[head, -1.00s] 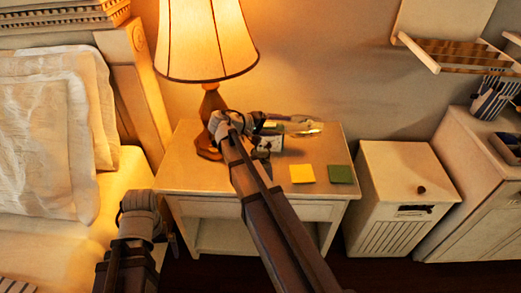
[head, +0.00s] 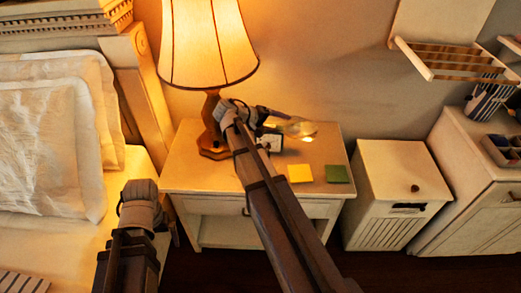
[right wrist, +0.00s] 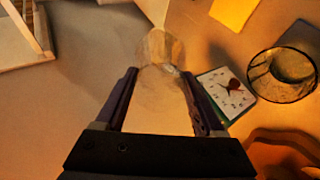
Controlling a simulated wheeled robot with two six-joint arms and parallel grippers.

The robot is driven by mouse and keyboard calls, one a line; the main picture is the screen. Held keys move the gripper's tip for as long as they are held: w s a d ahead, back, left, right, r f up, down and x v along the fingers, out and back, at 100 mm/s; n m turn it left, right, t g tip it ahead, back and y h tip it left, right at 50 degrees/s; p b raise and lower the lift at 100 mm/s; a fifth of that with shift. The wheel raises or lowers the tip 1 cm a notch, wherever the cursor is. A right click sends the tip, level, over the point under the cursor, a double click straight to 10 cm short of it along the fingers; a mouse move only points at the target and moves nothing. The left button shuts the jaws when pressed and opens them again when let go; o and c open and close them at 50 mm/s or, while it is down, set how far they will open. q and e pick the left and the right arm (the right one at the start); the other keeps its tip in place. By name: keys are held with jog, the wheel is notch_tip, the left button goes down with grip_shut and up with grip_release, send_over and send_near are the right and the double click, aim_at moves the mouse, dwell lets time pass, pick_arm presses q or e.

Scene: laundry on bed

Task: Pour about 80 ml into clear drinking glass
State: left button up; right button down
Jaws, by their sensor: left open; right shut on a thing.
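My right gripper (head: 262,116) is above the nightstand, shut on a clear see-through vessel (head: 298,128). The vessel reaches out to the right and looks tilted, its far end lower. In the right wrist view it shows between the fingers as a pale clear shape (right wrist: 160,50); its contents cannot be made out. A clear drinking glass (right wrist: 283,75) stands to the right of the gripper in the right wrist view, apart from the held vessel. I cannot make out this glass in the head view. My left gripper (head: 138,188) is empty and open beside the bed.
A small clock (right wrist: 225,93) stands close by the right gripper. A lit lamp (head: 212,140) stands at the nightstand's left. A yellow square (head: 299,173) and a green square (head: 337,174) lie on the front right of the nightstand (head: 190,175). A white hamper (head: 400,165) stands to the right.

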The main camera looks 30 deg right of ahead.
jog(key=shift+d+r+y+p, duration=0.1)
jog(key=shift+r+y+p, duration=1.15)
jog(key=shift+p, duration=1.35)
jog(key=shift+d+r+y+p, duration=0.1)
jog(key=shift+r+y+p, duration=0.65)
jog(key=shift+r+p, duration=1.4)
jog(key=d+r+y+p, duration=0.1)
jog(key=d+y+p, duration=0.1)
jog(key=p, duration=0.4)
jog(key=shift+r+y, duration=0.3)
jog(key=shift+r, duration=0.05)
jog(key=shift+d+y+p, duration=0.2)
jog(key=shift+y+p, duration=0.2)
jog(key=d+r+y+p, duration=0.1)
jog(key=y+p, duration=0.1)
jog(key=shift+d+r+p, duration=0.15)
jog(key=shift+r+p, duration=0.25)
jog(key=shift+d+f+y+b, duration=0.15)
jog(key=shift+f+y+b, duration=0.15)
jog(key=shift+f+y, duration=0.1)
jog(key=shift+d+f+y, duration=0.15)
jog(key=shift+d+y, duration=0.15)
jog(key=shift+y, duration=0.3)
jog(key=shift+s, duration=0.15)
